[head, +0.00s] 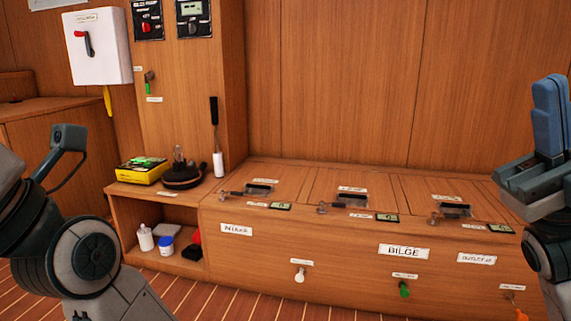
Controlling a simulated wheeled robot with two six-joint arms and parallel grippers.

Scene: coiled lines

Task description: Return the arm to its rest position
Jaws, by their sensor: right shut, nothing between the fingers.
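My right arm stands at the right edge of the head view, raised beside the right end of the wooden bench. Its gripper (549,100) has blue fingers pointing up; they are together with nothing held, clear of the bench. My left arm (85,245) fills the lower left corner, bent, with dark and light grey links. Its gripper is not visible in this view.
The wooden bench (325,248) has several hatches with latches and a BILGE label (404,251). A white switch box (99,46) hangs above. Bottles stand in the open cubby.

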